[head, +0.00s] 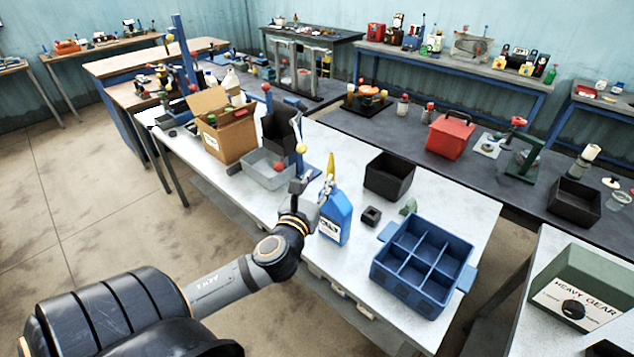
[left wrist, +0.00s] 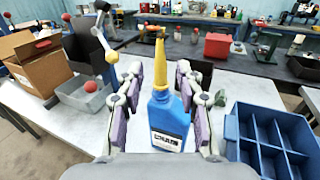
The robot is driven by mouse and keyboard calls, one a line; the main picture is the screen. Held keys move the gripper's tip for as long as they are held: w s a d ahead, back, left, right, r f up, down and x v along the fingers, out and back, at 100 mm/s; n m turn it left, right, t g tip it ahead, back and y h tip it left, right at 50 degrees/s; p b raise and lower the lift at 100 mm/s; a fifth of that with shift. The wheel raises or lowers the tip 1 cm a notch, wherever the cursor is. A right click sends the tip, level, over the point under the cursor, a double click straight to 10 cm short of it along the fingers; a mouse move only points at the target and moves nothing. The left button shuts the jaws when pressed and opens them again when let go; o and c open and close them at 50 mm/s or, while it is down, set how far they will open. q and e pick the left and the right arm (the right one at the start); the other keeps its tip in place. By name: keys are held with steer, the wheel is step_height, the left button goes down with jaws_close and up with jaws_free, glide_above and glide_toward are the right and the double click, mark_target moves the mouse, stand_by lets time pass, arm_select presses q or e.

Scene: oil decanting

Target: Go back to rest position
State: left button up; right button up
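A blue oil bottle (head: 335,216) with a yellow nozzle (head: 331,168) and a white label stands upright on the white table (head: 462,226). My left gripper (head: 311,188) is at the near left side of the bottle. In the left wrist view the left gripper (left wrist: 161,98) is open. The blue bottle (left wrist: 167,123) shows between its two fingers, with a gap on each side. How far the fingers reach past the bottle is hard to tell. My right gripper is in neither view.
A blue divided crate (head: 420,298) stands to the right of the bottle.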

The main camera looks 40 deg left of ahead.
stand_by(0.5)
arm_select(q)
steer(key=s+f+n+g, duration=0.4)
steer(key=f+n, duration=0.3)
steer(key=n, duration=0.2)
steer(key=s+f+n+g, duration=0.4)
steer(key=f+n, duration=0.2)
steer(key=n, duration=0.3)
steer(key=s+d+f+n+g+h, duration=0.55)
steer(key=s+d+f+n, duration=0.4)
steer(key=n, duration=0.45)
steer(key=s+a+f+g+b, duration=0.1)
steer(key=s+a+f, duration=0.1)
steer(key=f, duration=1.3)
steer(key=s+a+f+g+b, duration=0.1)
steer(key=f, duration=1.3)
steer(key=s+a+f+b, duration=0.1)
steer(key=s+f, duration=1.4)
steer(key=s, duration=0.2)
steer(key=shift+s+f+y, duration=0.3)
steer(key=shift+f+y, duration=0.05)
steer(key=shift+f, duration=0.05)
